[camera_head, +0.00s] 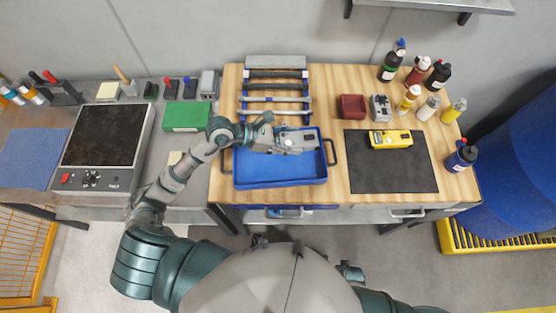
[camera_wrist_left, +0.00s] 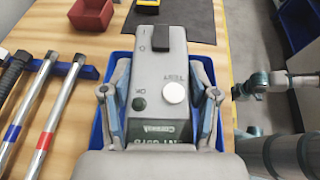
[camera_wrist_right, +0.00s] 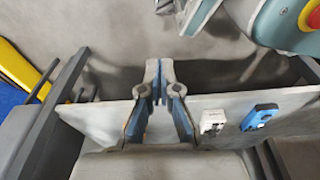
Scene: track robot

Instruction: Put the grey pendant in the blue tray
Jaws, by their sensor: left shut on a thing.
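The grey pendant (camera_head: 298,140) is a boxy handset with a black switch, a black button and a white button. It fills the middle of the left wrist view (camera_wrist_left: 165,75). My left gripper (camera_head: 276,140) is shut on it, with a finger on each long side (camera_wrist_left: 160,98). The blue tray (camera_head: 280,183) has dark handles and lies on the wooden bench. The pendant is over the tray's far part; its height above the floor is hard to tell. My right gripper (camera_wrist_right: 158,75) is shut and empty, below the bench front.
A red bin (camera_head: 352,107) and another grey device (camera_head: 380,108) stand right of the tray. A yellow device (camera_head: 390,139) lies on a black mat (camera_head: 400,175). Tools on a rack (camera_head: 275,62) lie behind the tray. Several bottles (camera_head: 411,95) stand at the right. A green box (camera_head: 187,117) is left.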

